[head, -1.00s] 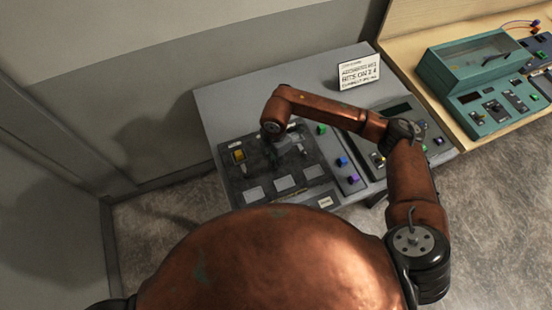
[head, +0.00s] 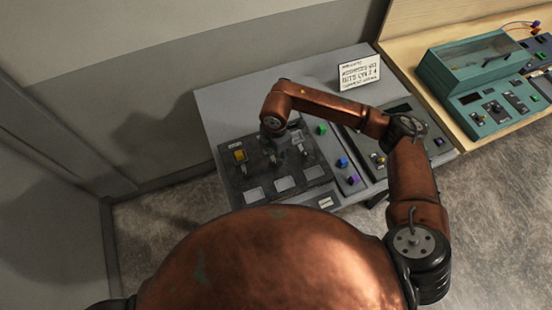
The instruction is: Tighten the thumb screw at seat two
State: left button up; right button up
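A dark panel (head: 235,180) lies on the grey console top, with a yellow block (head: 239,155) at its left and a row of light square plates (head: 284,184) along its front. Small upright metal parts (head: 303,150) stand in the row behind the plates; I cannot tell which is the thumb screw at seat two. My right arm reaches in from the right. My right gripper (head: 272,150) points down over the panel's back middle, small and mostly hidden under the wrist. I cannot see its finger opening or whether it touches anything. My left gripper is not in view.
Green, blue and purple buttons (head: 342,162) sit right of the panel. A printed sign (head: 359,75) stands at the console's back. A teal machine (head: 480,85) rests on a wooden bench at the right. The console's back left is clear; a wall stands behind.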

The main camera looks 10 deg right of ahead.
aim_at(276, 163)
notch_tip(276, 163, up, 10)
jog(key=shift+f, duration=0.2)
dwell(0.6)
